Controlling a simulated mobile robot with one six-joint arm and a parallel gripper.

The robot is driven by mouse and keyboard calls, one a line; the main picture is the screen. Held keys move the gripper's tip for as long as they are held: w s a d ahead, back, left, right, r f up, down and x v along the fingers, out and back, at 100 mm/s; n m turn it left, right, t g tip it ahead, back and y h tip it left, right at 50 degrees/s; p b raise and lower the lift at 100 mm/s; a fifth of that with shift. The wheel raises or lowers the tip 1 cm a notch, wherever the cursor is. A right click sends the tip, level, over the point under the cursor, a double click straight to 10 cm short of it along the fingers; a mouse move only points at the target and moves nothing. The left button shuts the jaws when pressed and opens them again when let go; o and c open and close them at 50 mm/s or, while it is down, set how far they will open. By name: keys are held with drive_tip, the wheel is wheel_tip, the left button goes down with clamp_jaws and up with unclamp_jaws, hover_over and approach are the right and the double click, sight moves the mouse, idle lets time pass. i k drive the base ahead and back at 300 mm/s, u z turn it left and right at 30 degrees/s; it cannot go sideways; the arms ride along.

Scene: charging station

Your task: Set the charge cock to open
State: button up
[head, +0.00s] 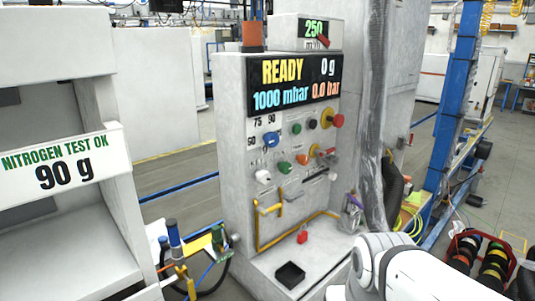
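The charging station's grey cabinet (230,150) stands in the middle of the head view. Its front panel carries several knobs and buttons. A grey lever-like part (326,157) with yellow and red around it sits at the panel's right side. A yellow pipe (258,225) with a bent upper part runs on the lower front. No label names the charge cock clearly, so I cannot tell which part it is or how it is set. My white arm shows at the lower right, in front of the cabinet's base. My gripper is not visible.
The display (293,84) reads READY, 0 g, 1000 mbar and 0.0 bar. A blue selector knob (270,138) and a red knob on yellow (333,119) are on the panel. A black tray (290,274) and a red object (302,237) are on the base ledge. A wrapped column (375,110) stands right.

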sight(265, 213)
drive_tip(key=u, duration=1.7)
drive_tip(key=k, duration=0.9)
drive_tip(key=z, duration=0.95)
drive_tip(key=i, duration=1)
drive_tip(key=z, duration=0.1)
